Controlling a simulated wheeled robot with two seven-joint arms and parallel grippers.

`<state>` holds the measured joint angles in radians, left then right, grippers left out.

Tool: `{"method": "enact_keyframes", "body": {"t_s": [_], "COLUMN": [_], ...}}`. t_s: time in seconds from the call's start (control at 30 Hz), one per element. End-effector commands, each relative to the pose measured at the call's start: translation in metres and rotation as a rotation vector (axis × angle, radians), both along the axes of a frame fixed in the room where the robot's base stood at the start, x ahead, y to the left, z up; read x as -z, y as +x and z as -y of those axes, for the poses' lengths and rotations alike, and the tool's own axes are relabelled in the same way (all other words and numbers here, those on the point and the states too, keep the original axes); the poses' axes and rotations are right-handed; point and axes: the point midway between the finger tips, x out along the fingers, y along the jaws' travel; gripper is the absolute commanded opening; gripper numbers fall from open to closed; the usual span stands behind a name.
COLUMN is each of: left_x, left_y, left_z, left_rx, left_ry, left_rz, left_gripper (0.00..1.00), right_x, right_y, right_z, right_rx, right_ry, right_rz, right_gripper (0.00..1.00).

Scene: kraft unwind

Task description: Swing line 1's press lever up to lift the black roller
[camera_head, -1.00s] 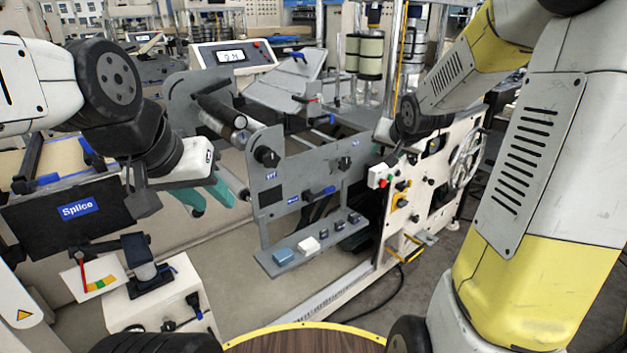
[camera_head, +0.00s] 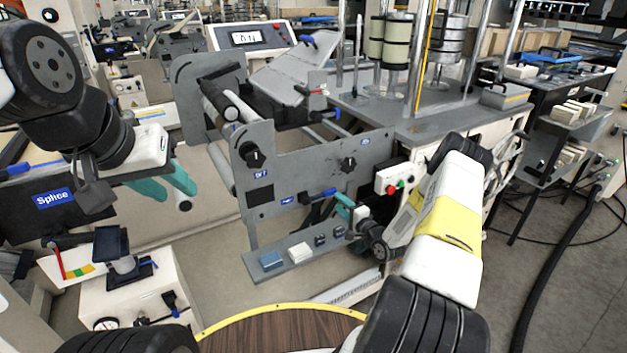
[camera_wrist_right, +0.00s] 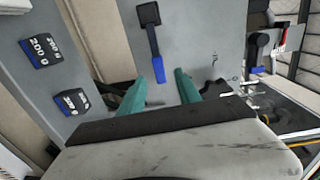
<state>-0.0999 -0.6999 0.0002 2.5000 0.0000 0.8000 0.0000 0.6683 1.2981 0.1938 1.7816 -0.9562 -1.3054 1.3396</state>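The press lever (camera_head: 322,195), black with a blue handle, sits on the front of line 1's grey side panel. In the right wrist view the lever (camera_wrist_right: 153,45) points its blue end toward me. My right gripper (camera_wrist_right: 162,76) is open, its teal fingers on either side of the blue end in the picture; I cannot tell whether they touch it. In the head view my right gripper (camera_head: 350,207) is just right of the handle, partly hidden by its wrist. A dark roller (camera_head: 214,98) shows at the panel's upper left. My left gripper (camera_head: 168,187) is open and empty, far left.
A red-button box (camera_head: 391,181) is close to my right arm. The Splice unit (camera_head: 55,200) stands at left.

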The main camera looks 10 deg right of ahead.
Motion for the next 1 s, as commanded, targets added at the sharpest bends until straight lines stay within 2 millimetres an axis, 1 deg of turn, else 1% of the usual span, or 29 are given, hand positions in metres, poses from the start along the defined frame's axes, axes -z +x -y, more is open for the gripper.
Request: {"method": "enact_keyframes", "body": {"t_s": [0.07,0.17,0.5,0.6,0.73,0.97,1.0], "left_x": [0.000,0.000,0.000,0.000,0.000,0.000,0.000], "left_y": [0.000,0.000,0.000,0.000,0.000,0.000,0.000], "left_z": [0.000,0.000,0.000,0.000,0.000,0.000,0.000], "left_rx": [0.000,0.000,0.000,0.000,0.000,0.000,0.000], "left_ry": [0.000,0.000,0.000,0.000,0.000,0.000,0.000], "left_rz": [0.000,0.000,0.000,0.000,0.000,0.000,0.000], "left_gripper": [0.36,0.36,0.36,0.36,0.36,0.36,0.36], "right_x": [0.005,0.005,0.004,0.005,0.004,0.004,0.004], "right_y": [-0.002,0.003,0.053,0.063,0.069,0.070,0.070], "right_z": [-0.001,-0.004,-0.022,-0.025,-0.027,-0.028,-0.028], "right_rx": [0.002,0.002,0.001,0.002,0.002,0.002,0.002], "right_ry": [0.028,0.037,0.033,0.032,0.033,0.032,0.032], "right_rz": [0.008,0.013,0.012,0.012,0.011,0.010,0.010], "right_gripper": [0.40,0.40,0.40,0.40,0.40,0.40,0.36]}}
